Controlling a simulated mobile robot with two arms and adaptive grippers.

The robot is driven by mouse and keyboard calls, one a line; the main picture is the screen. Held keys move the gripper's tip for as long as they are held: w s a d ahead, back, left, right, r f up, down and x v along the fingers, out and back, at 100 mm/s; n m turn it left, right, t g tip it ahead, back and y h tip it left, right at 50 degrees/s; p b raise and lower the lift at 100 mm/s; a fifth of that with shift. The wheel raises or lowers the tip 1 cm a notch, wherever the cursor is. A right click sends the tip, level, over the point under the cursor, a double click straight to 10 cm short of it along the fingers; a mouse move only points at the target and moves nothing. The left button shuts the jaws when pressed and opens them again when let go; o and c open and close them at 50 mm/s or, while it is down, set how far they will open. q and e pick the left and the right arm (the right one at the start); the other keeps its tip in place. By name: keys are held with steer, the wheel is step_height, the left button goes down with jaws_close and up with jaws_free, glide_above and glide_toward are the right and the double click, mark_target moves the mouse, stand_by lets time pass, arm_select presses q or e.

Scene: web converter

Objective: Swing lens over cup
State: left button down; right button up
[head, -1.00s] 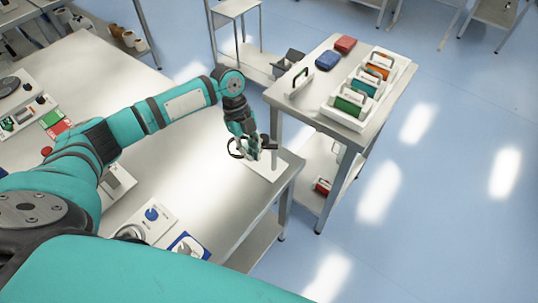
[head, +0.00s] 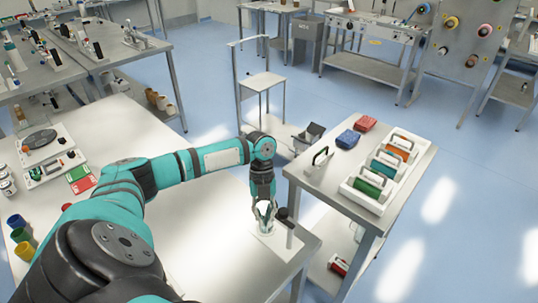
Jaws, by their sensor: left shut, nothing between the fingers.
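My left gripper (head: 264,216) points down at the right end of the white table, over a small stand with a pale base plate (head: 292,248). Its fingers are shut with nothing seen held between them. A thin post with a black knob (head: 283,213) stands just right of the fingers. The cup and the lens are not clear here: the fingers cover the middle of the stand, and I cannot tell whether the lens lies over the cup. My right gripper is out of view.
A side table (head: 314,180) at the right holds a white tray (head: 357,190) with green, teal and orange handled blocks. Coloured cups (head: 24,236) stand at the table's left. Much of the white tabletop is clear.

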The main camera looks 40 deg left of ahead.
mark_target(263, 210)
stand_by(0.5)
arm_select(q)
steer(key=v, duration=1.2)
